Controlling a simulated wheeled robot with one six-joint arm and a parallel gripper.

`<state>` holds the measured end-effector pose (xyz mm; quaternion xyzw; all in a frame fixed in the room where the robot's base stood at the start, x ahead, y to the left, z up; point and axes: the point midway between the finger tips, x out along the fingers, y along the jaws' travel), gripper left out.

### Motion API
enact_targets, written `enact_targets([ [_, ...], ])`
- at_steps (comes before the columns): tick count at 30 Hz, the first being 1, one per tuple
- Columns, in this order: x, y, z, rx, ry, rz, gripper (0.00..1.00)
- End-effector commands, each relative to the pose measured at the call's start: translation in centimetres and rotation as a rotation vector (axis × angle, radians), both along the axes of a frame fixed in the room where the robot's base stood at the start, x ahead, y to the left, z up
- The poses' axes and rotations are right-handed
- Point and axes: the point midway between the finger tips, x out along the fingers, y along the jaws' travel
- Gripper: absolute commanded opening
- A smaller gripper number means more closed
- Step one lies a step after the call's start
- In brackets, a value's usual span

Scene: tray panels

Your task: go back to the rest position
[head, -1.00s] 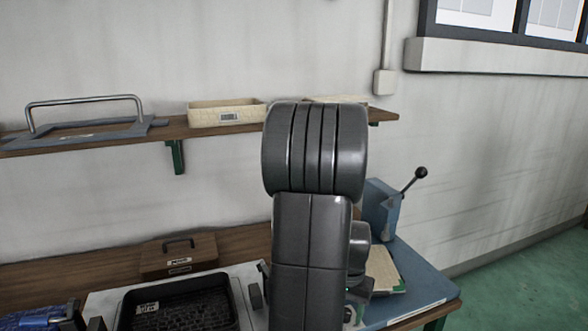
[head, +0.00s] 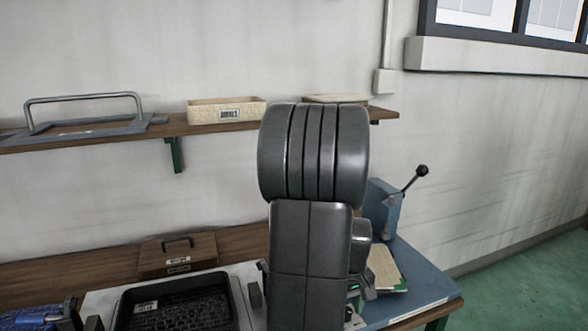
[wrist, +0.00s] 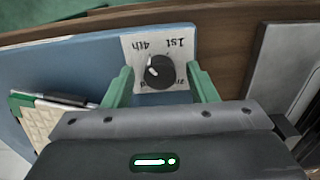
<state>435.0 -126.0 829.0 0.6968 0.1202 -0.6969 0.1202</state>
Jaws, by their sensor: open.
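My gripper (wrist: 160,70) is open in the wrist view, with its two green fingers apart. A black knob (wrist: 160,72) with a white pointer mark shows between the fingers. It sits on a white dial plate (wrist: 135,45) with upside-down "1st" and "4th" lettering. I cannot tell how far the fingertips are from the knob. In the head view my dark arm covers the middle, and the gripper is mostly hidden behind it.
The blue bench top (head: 425,285) holds a blue lever device (head: 382,208) and a stack of papers (head: 384,268). A black tray (head: 122,318) and a wooden box (head: 178,257) lie left. A wall shelf (head: 180,127) carries a cream bin (head: 227,112).

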Motion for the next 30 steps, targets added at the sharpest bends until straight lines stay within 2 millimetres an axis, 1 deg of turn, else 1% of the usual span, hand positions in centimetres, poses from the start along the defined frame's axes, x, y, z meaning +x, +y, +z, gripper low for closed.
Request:
enact_targets([
  [21,0.03,0.00,-0.12,-0.001,-0.001,0.565,0.52],
  [30,0.01,0.00,-0.02,0.000,0.000,0.699,0.52],
])
